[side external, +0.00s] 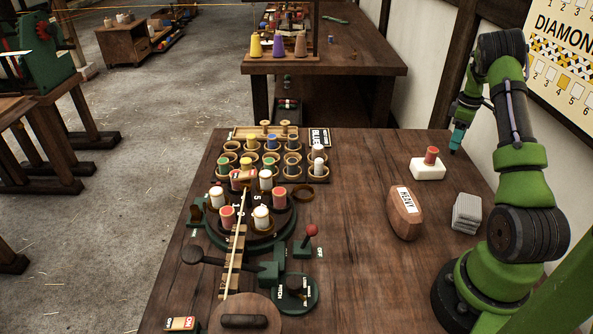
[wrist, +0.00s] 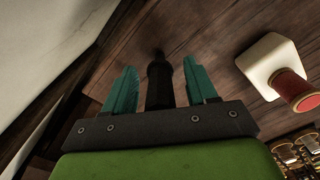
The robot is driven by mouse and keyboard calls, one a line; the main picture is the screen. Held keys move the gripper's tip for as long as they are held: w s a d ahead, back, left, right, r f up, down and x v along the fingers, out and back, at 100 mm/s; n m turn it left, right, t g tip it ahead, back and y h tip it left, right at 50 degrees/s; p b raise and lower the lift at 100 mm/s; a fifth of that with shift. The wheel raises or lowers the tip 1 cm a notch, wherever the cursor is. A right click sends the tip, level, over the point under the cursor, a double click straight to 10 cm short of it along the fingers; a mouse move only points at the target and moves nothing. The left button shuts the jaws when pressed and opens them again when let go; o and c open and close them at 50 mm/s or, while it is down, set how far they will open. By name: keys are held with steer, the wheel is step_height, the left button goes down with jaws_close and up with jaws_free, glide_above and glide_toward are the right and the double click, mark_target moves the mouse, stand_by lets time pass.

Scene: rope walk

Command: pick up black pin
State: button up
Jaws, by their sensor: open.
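My gripper (side external: 457,140) hangs fingers-down over the right back part of the table, near the wall. In the wrist view its two teal fingers (wrist: 159,66) are spread apart. A dark, upright-looking shape with a small knob at its far end, seemingly the black pin (wrist: 160,86), shows between the fingers. A gap is visible on each side of it, so the fingers do not appear to grip it. Its lower end is hidden by the gripper's palm. In the side view the pin cannot be told apart clearly from the fingertips.
A white block with a red spool (side external: 431,157) stands just left of my gripper; it also shows in the wrist view (wrist: 290,85). A brown "HEAVY" weight (side external: 405,213) and a grey stack (side external: 467,213) lie nearer. Bobbin racks (side external: 325,180) stand further left. The wall is close on the right.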

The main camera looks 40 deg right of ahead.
steer(key=shift+f, duration=0.35)
jaws_close()
steer(key=shift+r, duration=0.15)
